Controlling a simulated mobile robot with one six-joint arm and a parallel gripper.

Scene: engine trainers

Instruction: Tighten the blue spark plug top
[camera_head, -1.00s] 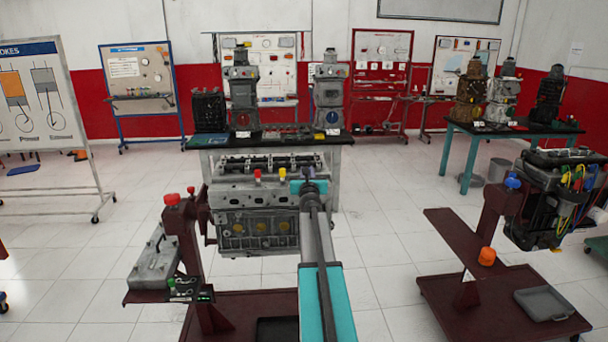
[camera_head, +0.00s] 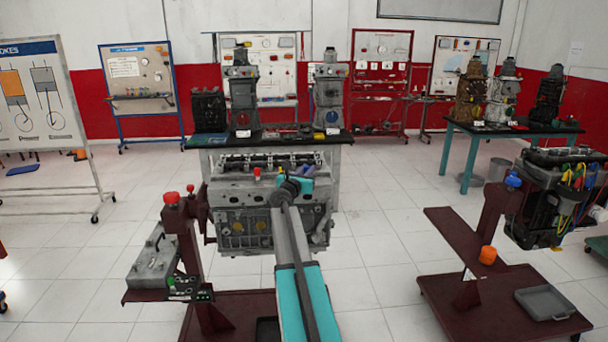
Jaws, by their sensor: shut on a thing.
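The engine block (camera_head: 245,192) stands on a dark red stand in the middle of the head view. A red spark plug top (camera_head: 257,173) stands upright on its upper face. My gripper (camera_head: 304,171) is over the right part of the block's top, beyond my teal wrist. It is shut on the blue spark plug top, which is small and mostly hidden by the wrist and arm. I cannot tell how the top sits on the engine.
A side tray (camera_head: 155,262) with a grey cover hangs left of the engine. A second engine (camera_head: 550,200) with coloured cables stands at the right, near an orange cap (camera_head: 487,255). A dark table (camera_head: 270,138) is behind. The floor between the stands is clear.

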